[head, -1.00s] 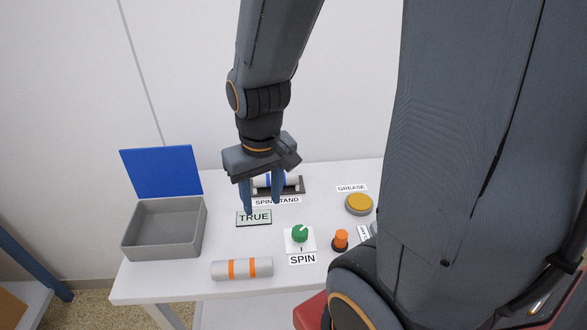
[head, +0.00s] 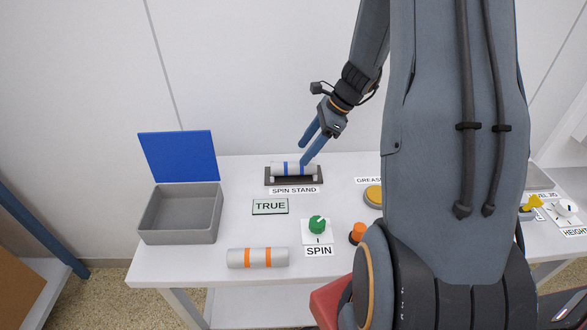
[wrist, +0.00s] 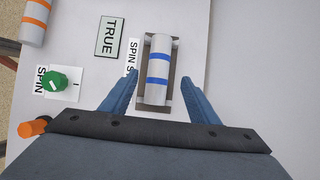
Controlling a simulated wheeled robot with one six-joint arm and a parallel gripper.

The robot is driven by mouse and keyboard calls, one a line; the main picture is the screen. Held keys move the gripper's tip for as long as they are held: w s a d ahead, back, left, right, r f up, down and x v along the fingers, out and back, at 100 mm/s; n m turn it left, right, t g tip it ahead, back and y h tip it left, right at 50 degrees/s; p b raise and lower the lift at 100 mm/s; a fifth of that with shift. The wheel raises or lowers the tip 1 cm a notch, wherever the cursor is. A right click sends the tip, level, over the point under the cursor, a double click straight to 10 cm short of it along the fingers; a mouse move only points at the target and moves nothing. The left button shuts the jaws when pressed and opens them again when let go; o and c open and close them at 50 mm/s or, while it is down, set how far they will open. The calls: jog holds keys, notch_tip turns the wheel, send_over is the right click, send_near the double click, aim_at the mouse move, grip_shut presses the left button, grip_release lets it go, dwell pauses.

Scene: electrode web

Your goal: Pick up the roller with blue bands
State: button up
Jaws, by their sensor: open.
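The roller with blue bands (head: 292,168) is a grey-white cylinder with two blue bands. It lies on the dark spin stand (head: 268,181) at the back of the table. My gripper (head: 305,148) is open and empty, with its blue fingers just above the roller in the head view. In the wrist view the roller (wrist: 158,70) lies ahead of and between the spread fingers of my gripper (wrist: 160,90). The stand (wrist: 171,97) shows around it. I cannot tell the exact height gap.
A roller with orange bands (head: 257,258) lies at the table's front edge. A grey open box (head: 180,226) with a blue lid stands at left. A TRUE sign (head: 270,206), green SPIN knob (head: 317,224), orange knob (head: 358,232) and yellow button (head: 374,195) are nearby.

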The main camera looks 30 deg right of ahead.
aim_at(297, 163)
jog(key=shift+p+x, duration=1.05)
jog(key=shift+x, duration=2.15)
jog(key=shift+s+d, duration=0.1)
jog(key=shift+s, duration=0.1)
jog(key=c, duration=1.4)
